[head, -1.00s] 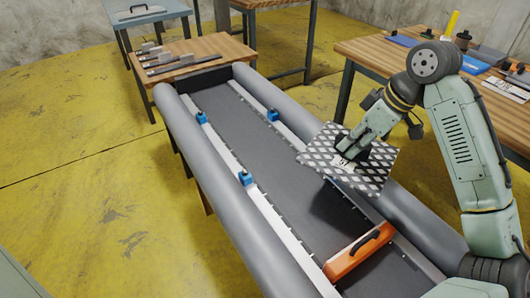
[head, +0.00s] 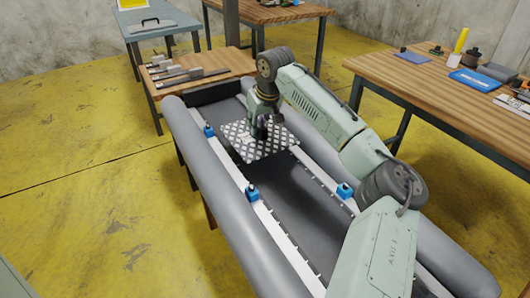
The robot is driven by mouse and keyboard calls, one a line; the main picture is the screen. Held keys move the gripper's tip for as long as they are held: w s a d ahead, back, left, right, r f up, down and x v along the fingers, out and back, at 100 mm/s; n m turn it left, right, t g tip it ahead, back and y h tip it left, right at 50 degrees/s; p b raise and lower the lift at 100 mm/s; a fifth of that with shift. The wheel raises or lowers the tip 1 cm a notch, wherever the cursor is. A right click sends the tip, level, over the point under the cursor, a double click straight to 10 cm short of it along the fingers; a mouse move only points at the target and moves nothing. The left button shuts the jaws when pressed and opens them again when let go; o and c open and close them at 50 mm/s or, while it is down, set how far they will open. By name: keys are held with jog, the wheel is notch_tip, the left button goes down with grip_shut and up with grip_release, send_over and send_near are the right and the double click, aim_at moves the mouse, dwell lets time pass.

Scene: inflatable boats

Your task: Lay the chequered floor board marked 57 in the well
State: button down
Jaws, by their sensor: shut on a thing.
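The chequered floor board (head: 245,152), grey with a pale diamond pattern, is over the far part of the boat's well. My gripper (head: 262,135) is shut on it from above, near its middle. The board looks roughly level and spans most of the width between the side rails. I cannot tell whether it touches the rails or hangs just above. A pale mark shows on its top, too small to read. The dark well (head: 285,195) is open nearer the camera. My arm hides the well's near right part.
Grey tubes (head: 225,205) flank the well. Blue clips sit on the rails: far left (head: 208,131), nearer left (head: 253,193) and right (head: 344,190). A wooden table (head: 225,62) with metal bars stands beyond the boat. A workbench (head: 440,90) with tools stands right.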

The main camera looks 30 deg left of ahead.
aim_at(263, 128)
jog(key=shift+f+p, duration=0.3)
jog(key=shift+f, duration=2.95)
jog(key=shift+f, duration=0.2)
jog(key=c, duration=1.4)
grip_release()
jog(key=shift+c, duration=0.2)
jog(key=b+v, duration=0.1)
jog(key=v, duration=1.1)
jog(key=shift+s+r, duration=0.1)
jog(key=shift+r, duration=0.1)
